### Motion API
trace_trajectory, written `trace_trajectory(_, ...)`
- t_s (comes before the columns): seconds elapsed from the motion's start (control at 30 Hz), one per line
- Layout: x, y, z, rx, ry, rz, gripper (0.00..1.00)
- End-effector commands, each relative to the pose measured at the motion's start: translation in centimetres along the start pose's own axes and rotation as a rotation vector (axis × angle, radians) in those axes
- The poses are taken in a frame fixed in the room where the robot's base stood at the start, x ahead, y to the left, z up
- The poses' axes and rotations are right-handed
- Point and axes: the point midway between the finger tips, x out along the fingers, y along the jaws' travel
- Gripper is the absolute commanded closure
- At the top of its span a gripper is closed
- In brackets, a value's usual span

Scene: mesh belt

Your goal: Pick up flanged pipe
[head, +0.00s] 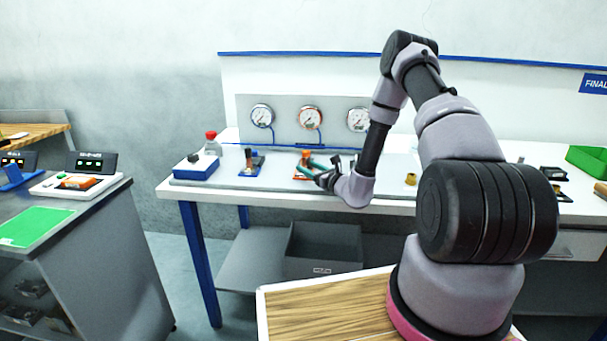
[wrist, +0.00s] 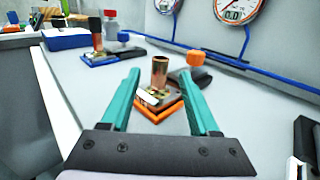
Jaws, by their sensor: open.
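A copper-coloured flanged pipe (wrist: 159,73) stands upright on an orange-edged square base (wrist: 151,113) in the wrist view. A small white tag shows at its flange. In the head view the orange base (head: 301,178) shows beside my gripper, and the pipe is hard to make out there. My gripper (wrist: 161,73) is open, with one teal finger on each side of the pipe and base as seen from the wrist. No contact shows. In the head view my gripper (head: 312,168) is low over the bench from the right.
An orange-topped dark object (wrist: 195,62) lies close behind the pipe. A gauge panel (head: 285,130) backs the bench.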

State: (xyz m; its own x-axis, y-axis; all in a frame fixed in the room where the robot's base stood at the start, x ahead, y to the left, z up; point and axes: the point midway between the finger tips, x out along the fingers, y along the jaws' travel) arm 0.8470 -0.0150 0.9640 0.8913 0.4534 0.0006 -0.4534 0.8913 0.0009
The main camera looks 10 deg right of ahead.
Motion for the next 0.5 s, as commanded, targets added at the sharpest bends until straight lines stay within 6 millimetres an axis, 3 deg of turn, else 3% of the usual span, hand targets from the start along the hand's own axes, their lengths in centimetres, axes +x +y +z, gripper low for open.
trace_trajectory(0.2, 2.8, 0.1, 0.0, -0.002, 0.000, 0.001, 0.38)
trace_trajectory(0.47, 3.2, 0.1, 0.0, 0.000, 0.000, 0.000, 0.38)
trace_trajectory(0.5, 3.2, 0.1, 0.0, 0.000, 0.001, 0.000, 0.46)
